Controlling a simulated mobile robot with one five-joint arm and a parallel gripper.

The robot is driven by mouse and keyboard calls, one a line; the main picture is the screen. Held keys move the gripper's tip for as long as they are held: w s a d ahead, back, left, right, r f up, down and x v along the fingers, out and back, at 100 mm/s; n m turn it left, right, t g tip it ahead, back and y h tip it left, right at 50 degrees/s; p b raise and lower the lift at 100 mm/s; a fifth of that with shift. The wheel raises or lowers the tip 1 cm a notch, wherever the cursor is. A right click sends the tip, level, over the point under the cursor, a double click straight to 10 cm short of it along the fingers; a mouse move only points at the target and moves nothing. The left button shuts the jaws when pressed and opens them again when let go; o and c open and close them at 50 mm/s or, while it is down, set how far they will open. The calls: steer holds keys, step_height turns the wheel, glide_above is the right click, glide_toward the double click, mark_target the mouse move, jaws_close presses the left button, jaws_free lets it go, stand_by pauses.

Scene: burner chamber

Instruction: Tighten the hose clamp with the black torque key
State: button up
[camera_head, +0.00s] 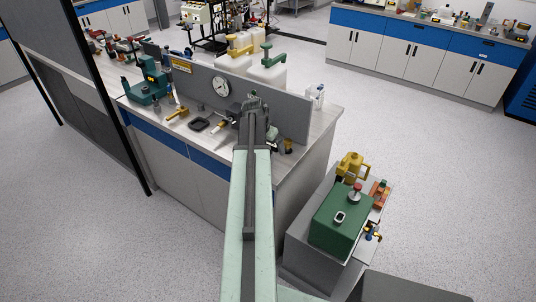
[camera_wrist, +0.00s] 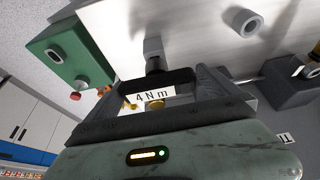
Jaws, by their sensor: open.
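My gripper (camera_head: 254,98) is over the bench at the near edge of the grey upright panel. In the wrist view my gripper (camera_wrist: 157,82) has its two dark fingers spread apart. A black tool with a white "4 N m" label (camera_wrist: 150,95), seemingly the black torque key, lies between the fingers. A grey square-ended stub (camera_wrist: 153,47) with a black collar lies just beyond it. I cannot tell whether the fingers touch the tool. In the head view the arm hides this spot. I cannot make out the hose clamp for certain.
The bench (camera_head: 290,170) carries a yellow-handled tool (camera_head: 177,113), a black square tray (camera_head: 199,125) and a green press (camera_head: 148,85). A gauge (camera_head: 221,87) is on the panel. A low cart to the right holds a green box (camera_head: 340,222). A grey ring (camera_wrist: 243,22) shows beyond the fingers.

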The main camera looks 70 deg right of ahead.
steer(key=b+x, duration=0.1)
steer(key=x, duration=0.1)
steer(key=shift+d+f, duration=0.1)
steer(key=shift+f, duration=0.15)
steer(key=shift+r, duration=0.2)
steer(key=c, duration=1.4)
steer(key=shift+c, duration=0.2)
steer(key=shift+r+p, duration=0.15)
steer(key=shift+p, duration=0.15)
step_height(320, 180, up, 10)
steer(key=p, duration=1)
